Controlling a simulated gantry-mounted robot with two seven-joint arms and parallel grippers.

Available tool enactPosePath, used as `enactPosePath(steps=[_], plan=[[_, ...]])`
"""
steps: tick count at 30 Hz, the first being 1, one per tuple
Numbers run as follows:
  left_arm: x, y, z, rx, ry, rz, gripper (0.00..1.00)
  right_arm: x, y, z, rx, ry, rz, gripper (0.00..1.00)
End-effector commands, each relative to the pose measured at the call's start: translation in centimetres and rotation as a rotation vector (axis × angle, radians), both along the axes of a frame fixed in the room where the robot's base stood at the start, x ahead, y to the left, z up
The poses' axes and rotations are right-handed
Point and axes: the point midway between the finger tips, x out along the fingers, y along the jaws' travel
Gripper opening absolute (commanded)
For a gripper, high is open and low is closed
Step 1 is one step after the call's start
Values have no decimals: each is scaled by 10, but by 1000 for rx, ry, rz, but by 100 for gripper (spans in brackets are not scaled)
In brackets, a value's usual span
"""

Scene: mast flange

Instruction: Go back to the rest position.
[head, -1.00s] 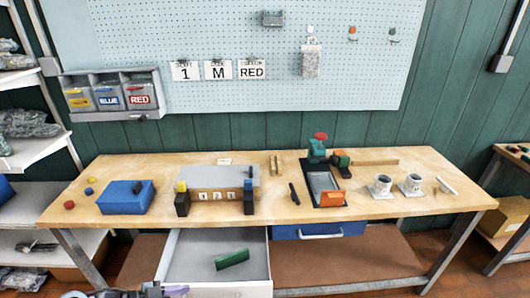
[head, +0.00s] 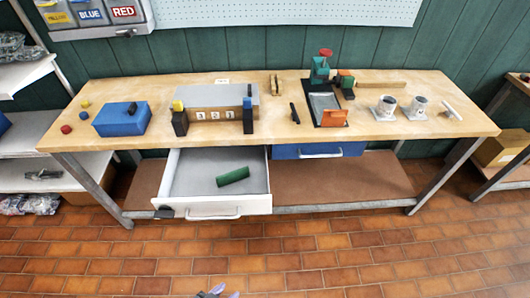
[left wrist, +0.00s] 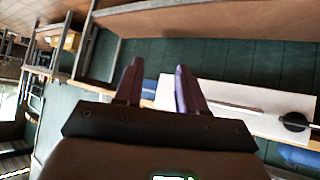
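My left gripper (head: 215,292) shows only as fingertips at the bottom edge of the head view, over the tiled floor and well in front of the workbench (head: 400,127). In the left wrist view its two purple fingers (left wrist: 158,85) stand apart with nothing between them, so it is open and empty. Past the fingers there are a white panel and the bench underside, seen sideways. My right gripper is in neither view.
The white drawer (head: 215,207) stands pulled out, with a green block (head: 233,176) inside. The blue drawer (head: 320,151) beside it looks shut. A blue box (head: 121,119) and two cups stand on the bench. The floor (head: 330,255) in front is clear.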

Motion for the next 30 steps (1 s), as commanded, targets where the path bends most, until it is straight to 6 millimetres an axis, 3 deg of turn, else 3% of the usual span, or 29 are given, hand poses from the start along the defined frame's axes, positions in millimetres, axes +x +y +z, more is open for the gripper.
enactPosePath(steps=[3, 9, 14, 16, 23, 30], plan=[[-12, 40, 28, 97, 102, 175, 40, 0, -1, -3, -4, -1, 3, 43], [-35, 89, 66, 199, 276, 340, 40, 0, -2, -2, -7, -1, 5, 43], [-72, 106, 60, 276, 482, 359, 40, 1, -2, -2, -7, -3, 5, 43], [-74, 106, 88, 288, 485, 343, 40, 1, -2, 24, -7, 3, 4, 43], [-73, 106, 148, 287, 483, 343, 40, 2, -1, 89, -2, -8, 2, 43], [-73, 106, 231, 288, 483, 343, 40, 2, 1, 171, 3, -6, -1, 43]])
